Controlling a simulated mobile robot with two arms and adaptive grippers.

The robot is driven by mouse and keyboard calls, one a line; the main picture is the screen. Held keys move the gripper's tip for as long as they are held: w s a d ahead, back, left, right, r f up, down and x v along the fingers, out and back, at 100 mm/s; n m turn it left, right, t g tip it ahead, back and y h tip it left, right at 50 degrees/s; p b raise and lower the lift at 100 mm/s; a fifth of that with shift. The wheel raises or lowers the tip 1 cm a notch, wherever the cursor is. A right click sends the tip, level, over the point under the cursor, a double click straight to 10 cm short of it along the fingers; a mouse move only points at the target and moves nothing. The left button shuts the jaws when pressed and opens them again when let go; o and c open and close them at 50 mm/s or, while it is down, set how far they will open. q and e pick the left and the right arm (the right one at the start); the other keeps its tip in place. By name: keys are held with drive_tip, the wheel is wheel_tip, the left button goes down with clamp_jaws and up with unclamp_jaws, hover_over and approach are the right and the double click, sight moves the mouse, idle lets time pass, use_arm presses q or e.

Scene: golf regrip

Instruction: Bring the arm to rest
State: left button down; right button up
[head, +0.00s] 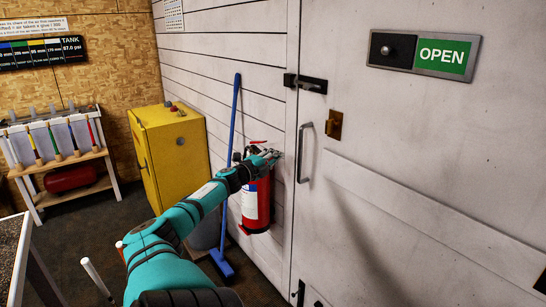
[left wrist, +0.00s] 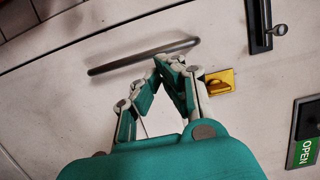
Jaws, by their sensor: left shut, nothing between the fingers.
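My left arm, teal with black bands, reaches from the bottom of the head view toward the white door. My left gripper (head: 268,156) is at its far end, in front of the red fire extinguisher and left of the door handle (head: 301,153). In the left wrist view the gripper's fingertips (left wrist: 168,62) are together and empty, close to the grey bar handle (left wrist: 130,58) in the picture. I cannot tell whether they touch it. My right gripper is in neither view.
The fire extinguisher (head: 255,204) hangs on the plank wall beside a blue broom (head: 231,130). A yellow cabinet (head: 172,150) and a wooden rack (head: 65,165) stand at the left. An OPEN sign (head: 443,56) is on the door.

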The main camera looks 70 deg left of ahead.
use_arm(q)
drive_tip(key=shift+s+r, duration=0.15)
drive_tip(key=shift+s, duration=0.35)
